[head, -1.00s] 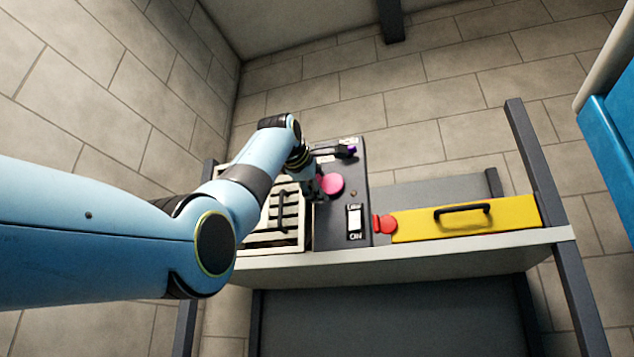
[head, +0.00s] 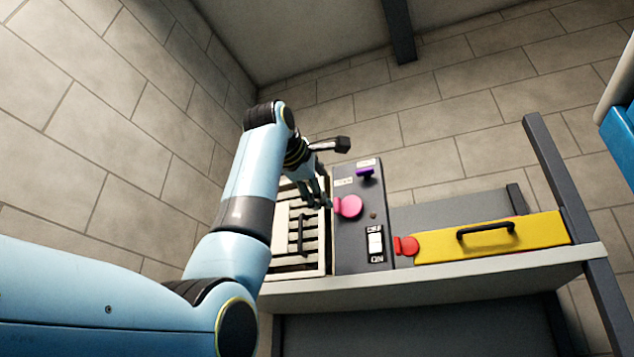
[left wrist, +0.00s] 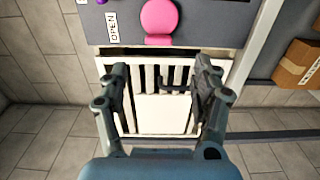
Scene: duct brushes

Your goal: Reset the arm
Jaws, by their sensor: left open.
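My left arm (head: 246,190) comes in from the left in the head view and bends down toward the shelf. Its gripper (head: 322,196) is by the left edge of the dark control panel (head: 352,240), close to the pink round knob (head: 349,206). In the left wrist view the gripper (left wrist: 163,85) is open and empty, its fingers apart in front of a white slatted grille (left wrist: 160,112). The pink knob (left wrist: 159,16) is beyond the fingertips there. My right gripper is not in view.
The panel has a purple handle (head: 365,172) and an ON-labelled switch (head: 376,243). A yellow box (head: 540,232) with a black handle lies right on the white shelf (head: 430,274). A cardboard box (left wrist: 298,65) shows at right in the wrist view. Grey posts (head: 552,170) frame the shelf.

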